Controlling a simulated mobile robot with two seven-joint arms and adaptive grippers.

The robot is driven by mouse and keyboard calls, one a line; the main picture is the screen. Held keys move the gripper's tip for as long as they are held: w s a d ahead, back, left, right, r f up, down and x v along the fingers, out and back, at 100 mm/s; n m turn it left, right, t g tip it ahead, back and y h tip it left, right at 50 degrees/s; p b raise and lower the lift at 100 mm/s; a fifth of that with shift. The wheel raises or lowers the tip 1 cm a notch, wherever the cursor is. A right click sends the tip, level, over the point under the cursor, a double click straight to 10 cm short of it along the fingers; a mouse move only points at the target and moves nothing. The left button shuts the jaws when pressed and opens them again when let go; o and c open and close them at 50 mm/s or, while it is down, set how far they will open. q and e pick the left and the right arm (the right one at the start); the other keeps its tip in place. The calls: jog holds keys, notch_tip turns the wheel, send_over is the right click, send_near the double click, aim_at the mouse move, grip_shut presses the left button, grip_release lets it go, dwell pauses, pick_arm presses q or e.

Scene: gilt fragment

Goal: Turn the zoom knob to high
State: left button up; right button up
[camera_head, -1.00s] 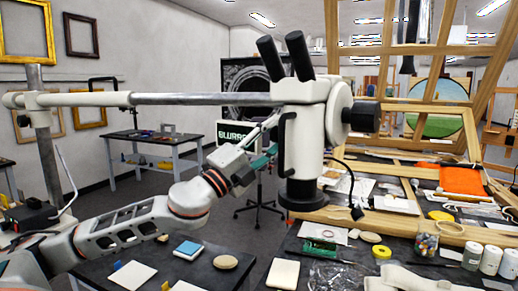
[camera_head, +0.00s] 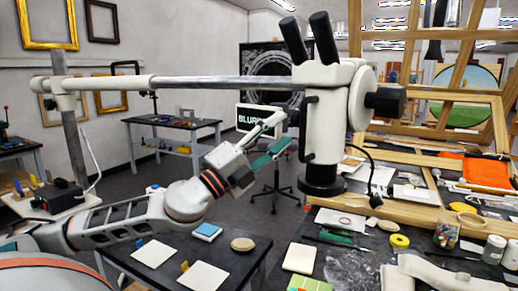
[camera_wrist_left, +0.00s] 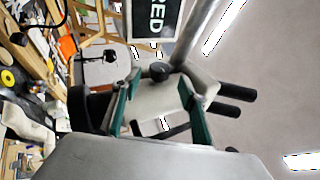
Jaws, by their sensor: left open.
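The white stereo microscope (camera_head: 330,110) with black eyepieces hangs from a horizontal boom (camera_head: 220,83). A large black side knob (camera_head: 385,99) shows on its right side in the head view. My left gripper (camera_head: 284,133) is open and empty, just left of the microscope body. In the left wrist view, the microscope body (camera_wrist_left: 165,103) lies beyond and between the open green-edged fingers (camera_wrist_left: 160,88). A small dark knob (camera_wrist_left: 160,71) shows between the fingertips; I cannot tell if it is the zoom knob or if anything touches it.
A screen (camera_head: 258,118) behind the gripper shows partly hidden text starting "BLUR". A dark table (camera_head: 215,262) with pads stands below the arm. The cluttered workbench (camera_head: 375,250) and wooden frames (camera_head: 450,95) are at right. The boom runs above my forearm.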

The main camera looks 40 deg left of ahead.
pick_arm(q)
jog(key=shift+v, duration=2.9)
